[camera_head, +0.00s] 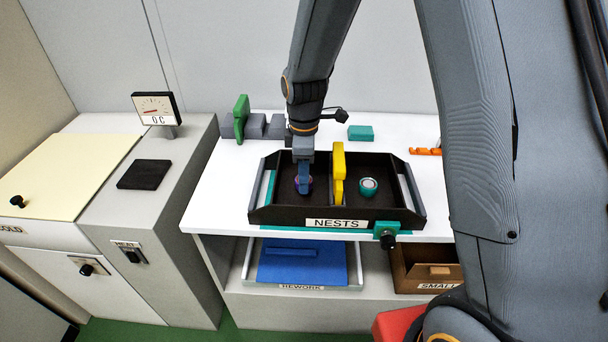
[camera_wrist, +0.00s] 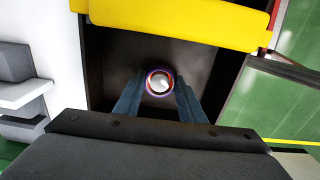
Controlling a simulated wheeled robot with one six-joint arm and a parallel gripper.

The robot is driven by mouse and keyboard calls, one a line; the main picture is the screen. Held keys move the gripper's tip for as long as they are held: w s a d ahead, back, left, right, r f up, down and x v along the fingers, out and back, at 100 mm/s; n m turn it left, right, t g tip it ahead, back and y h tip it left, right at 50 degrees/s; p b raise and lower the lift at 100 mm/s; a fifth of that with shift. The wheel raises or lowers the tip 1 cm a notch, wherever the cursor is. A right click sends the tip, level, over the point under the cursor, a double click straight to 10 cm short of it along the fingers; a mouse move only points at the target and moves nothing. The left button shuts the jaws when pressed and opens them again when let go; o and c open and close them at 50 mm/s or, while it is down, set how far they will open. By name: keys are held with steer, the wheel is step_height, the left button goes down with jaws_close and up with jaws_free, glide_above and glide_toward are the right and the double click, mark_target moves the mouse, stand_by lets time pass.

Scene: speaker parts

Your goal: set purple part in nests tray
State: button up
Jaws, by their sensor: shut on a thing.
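The black tray labelled NESTS (camera_head: 262,214) sits on the white bench top, split by a yellow divider (camera_head: 338,175). My gripper (camera_head: 304,188) points down into the tray's left compartment. It is shut on the purple part (camera_head: 309,181), a small round piece with a pale centre. In the wrist view the purple part (camera_wrist: 159,81) sits between my two blue fingertips (camera_wrist: 158,88), over the dark compartment floor. I cannot tell whether its underside touches the floor. A teal round part with a light top (camera_head: 368,186) stands in the right compartment.
A black knob on a teal block (camera_head: 387,238) is at the tray's front right. Green and grey fixtures (camera_head: 242,120) and a teal block (camera_head: 360,132) stand behind the tray. A REWORK tray (camera_head: 305,286) and a brown SMALL box (camera_head: 428,268) are on the shelf below.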

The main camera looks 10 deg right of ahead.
steer(key=shift+f, duration=0.4)
steer(key=o, duration=1.3)
steer(key=shift+r+b, duration=0.9)
steer(key=shift+r, duration=3)
steer(key=shift+s, duration=0.1)
